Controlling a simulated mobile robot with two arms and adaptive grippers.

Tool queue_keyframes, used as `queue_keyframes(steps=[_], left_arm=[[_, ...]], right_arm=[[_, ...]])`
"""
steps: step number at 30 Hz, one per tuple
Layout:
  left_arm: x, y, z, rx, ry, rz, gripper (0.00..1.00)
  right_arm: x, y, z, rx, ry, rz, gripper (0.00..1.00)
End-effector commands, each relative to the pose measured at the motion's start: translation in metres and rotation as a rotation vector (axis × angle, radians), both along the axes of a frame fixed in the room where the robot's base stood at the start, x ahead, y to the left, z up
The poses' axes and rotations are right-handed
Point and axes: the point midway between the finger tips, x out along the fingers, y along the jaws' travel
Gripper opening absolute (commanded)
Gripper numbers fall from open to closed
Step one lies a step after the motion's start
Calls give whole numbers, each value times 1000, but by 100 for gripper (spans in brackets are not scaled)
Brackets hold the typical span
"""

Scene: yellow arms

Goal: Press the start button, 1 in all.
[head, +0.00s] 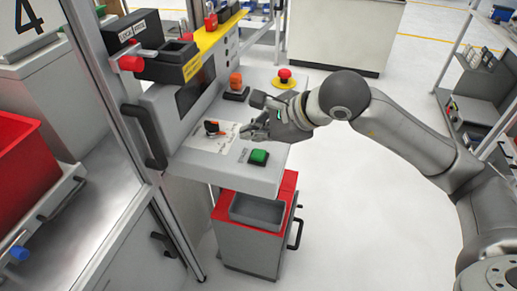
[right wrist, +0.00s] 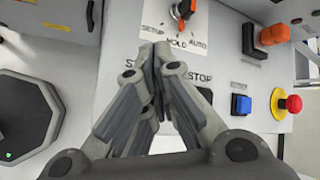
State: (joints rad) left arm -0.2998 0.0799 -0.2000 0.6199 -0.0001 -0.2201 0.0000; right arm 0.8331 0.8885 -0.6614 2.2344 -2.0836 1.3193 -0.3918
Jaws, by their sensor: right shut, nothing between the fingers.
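The green button (head: 258,156), on a dark square base, sits near the front edge of the grey console (head: 200,160). In the head view my right gripper (head: 247,131) is over the console panel, behind and slightly left of the green button, apart from it. In the right wrist view the gripper's (right wrist: 158,52) fingers are together and empty, just below the SETUP/HOLD/AUTO label. They partly cover a label starting "ST" on the left; a STOP label is on the right. The green button is hidden in that view. My left gripper is not in view.
An orange selector knob (head: 212,127) is near the fingertips. An orange switch (head: 236,81) and a red mushroom button (head: 284,75) on a yellow ring stand farther back. A blue button (right wrist: 240,104) shows in the wrist view.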

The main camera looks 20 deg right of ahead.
Motion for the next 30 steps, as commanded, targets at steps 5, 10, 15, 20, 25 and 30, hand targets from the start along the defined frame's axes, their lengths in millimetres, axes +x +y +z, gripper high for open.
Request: queue_keyframes(steps=[5,10,15,20,25,30], left_arm=[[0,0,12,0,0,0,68],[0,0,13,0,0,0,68],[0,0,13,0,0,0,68],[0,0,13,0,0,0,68],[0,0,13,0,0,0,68],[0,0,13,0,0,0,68]], right_arm=[[0,0,21,-1,-1,0,0],[0,0,26,0,1,1,0],[0,0,25,0,2,-1,0],[0,0,25,0,2,-1,0],[0,0,25,-1,0,-1,0],[0,0,25,0,1,1,0]])
